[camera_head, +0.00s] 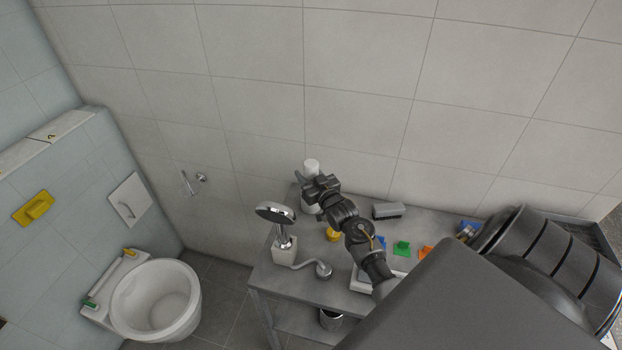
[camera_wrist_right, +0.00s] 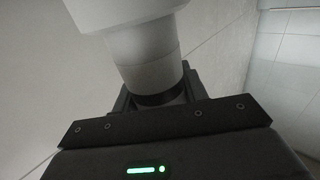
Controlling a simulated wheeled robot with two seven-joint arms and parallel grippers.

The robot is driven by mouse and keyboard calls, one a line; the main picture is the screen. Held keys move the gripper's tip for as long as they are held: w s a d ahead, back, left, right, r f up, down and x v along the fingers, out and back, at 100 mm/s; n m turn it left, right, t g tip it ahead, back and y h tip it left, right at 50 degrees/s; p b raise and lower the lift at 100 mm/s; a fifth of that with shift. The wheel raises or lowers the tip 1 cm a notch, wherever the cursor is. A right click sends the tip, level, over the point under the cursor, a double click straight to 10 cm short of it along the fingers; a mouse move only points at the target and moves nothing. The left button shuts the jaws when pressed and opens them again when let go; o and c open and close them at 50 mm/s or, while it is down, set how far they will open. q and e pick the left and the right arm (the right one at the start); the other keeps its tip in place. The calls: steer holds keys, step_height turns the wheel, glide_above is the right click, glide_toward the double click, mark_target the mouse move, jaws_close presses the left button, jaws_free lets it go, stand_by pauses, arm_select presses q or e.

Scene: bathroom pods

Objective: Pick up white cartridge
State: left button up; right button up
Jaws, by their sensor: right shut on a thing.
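The white cartridge (camera_head: 311,166) is upright at the back left of the grey table, by the tiled wall. My right gripper (camera_head: 318,189) is shut around its body, and its top shows above the fingers. In the right wrist view the cartridge (camera_wrist_right: 145,55) fills the upper middle, with a wider white part above a narrower one. The gripper's dark body spans the bottom of that view, and the fingers are mostly hidden. I cannot tell whether the cartridge touches the tabletop. My left gripper is not in view.
On the grey table (camera_head: 262,272) stand a shower head (camera_head: 275,212) on a white base, a yellow item (camera_head: 333,235), a grey block (camera_head: 388,211), and green (camera_head: 402,248) and orange (camera_head: 425,252) pieces. A toilet (camera_head: 157,300) stands at left.

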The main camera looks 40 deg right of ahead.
steer(key=shift+r, duration=0.1)
steer(key=shift+c, duration=0.8)
